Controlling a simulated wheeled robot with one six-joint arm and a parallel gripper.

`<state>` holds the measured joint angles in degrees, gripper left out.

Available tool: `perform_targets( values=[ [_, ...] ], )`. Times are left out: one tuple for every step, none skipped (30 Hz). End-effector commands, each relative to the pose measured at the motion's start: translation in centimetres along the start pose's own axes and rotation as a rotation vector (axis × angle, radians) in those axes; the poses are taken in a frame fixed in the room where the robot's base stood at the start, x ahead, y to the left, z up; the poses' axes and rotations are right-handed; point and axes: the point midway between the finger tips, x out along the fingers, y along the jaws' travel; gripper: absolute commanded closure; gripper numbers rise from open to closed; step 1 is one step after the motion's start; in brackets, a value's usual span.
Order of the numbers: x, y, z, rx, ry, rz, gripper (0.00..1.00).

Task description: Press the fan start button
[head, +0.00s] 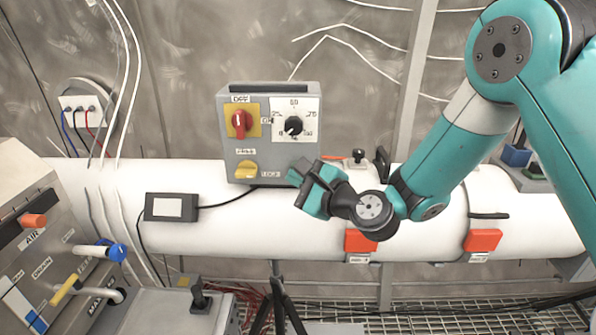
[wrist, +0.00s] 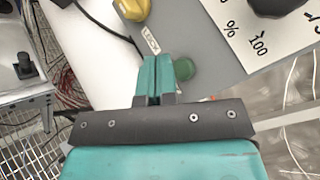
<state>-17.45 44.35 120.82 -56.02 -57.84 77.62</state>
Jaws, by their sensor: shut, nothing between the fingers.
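A grey control box (head: 270,90) is in the middle of the head view, above a white pipe. A round green button (wrist: 184,69) sits on its face in the wrist view, beside the LOCK label. I take it as the fan start button; no label for it is readable. In the head view my gripper hides that spot. My gripper (head: 303,170) is shut and empty at the box's lower right. In the wrist view the shut fingertips (wrist: 153,62) appear just left of the green button. I cannot tell whether they touch the box.
The box also carries a red switch (head: 239,123) on a yellow plate, a black dial (head: 293,126) and a yellow knob (head: 246,170). The white pipe (head: 110,190) runs below. A slanted AIR panel (head: 50,262) stands at left.

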Motion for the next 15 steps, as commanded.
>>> perform_targets(
  values=[
    [-0.4, 0.5, 0.1, -0.001, -0.001, 0.000, 1.00],
    [-0.6, 0.7, 0.3, -0.001, 0.000, 0.001, 1.00],
    [-0.9, 0.9, 0.5, -0.002, -0.001, 0.001, 1.00],
    [-1.1, 1.1, 0.7, -0.001, -0.001, 0.002, 1.00],
    [-1.3, 1.2, 0.9, -0.001, -0.002, 0.001, 1.00],
    [-1.6, 1.5, 1.1, 0.000, -0.001, 0.001, 1.00],
    [-1.9, 1.6, 1.2, 0.000, -0.001, 0.001, 1.00],
    [-2.1, 1.8, 1.4, -0.001, -0.002, 0.001, 1.00],
    [-2.4, 2.0, 1.6, -0.001, -0.002, 0.001, 1.00],
    [-2.6, 2.1, 1.8, -0.001, -0.002, 0.001, 1.00],
    [-2.8, 2.2, 1.9, -0.001, -0.001, 0.001, 1.00],
    [-3.0, 2.4, 2.1, -0.001, -0.001, 0.001, 1.00],
    [-3.1, 2.4, 2.2, -0.001, -0.001, 0.000, 1.00],
    [-3.2, 2.5, 2.3, -0.001, -0.001, 0.000, 1.00],
    [-3.4, 2.5, 2.4, -0.001, 0.000, 0.000, 1.00]
  ],
)
